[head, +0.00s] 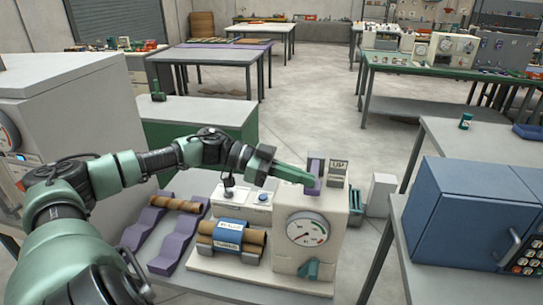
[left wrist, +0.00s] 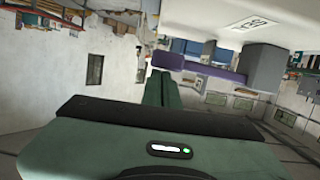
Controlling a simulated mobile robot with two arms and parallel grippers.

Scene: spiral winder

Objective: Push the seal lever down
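The winder machine (head: 335,236) is a cream box with a round dial on its front, standing on the near table. The seal lever (head: 314,180) is a purple bar at a grey block on the machine's top, beside a sign reading UP. My left gripper (head: 312,182) reaches in from the left, its green fingers together and right at the lever. In the left wrist view the fingers (left wrist: 163,90) are close together, with the purple lever (left wrist: 195,66) just beyond their tips. I cannot tell whether they touch. My right gripper is not in view.
A brown tube with a blue label (head: 228,233) lies on the machine's base. Another tube (head: 175,203) lies on a purple wavy rack (head: 146,222) at left. A blue oven-like box (head: 455,215) stands on a table at right. Open floor lies behind.

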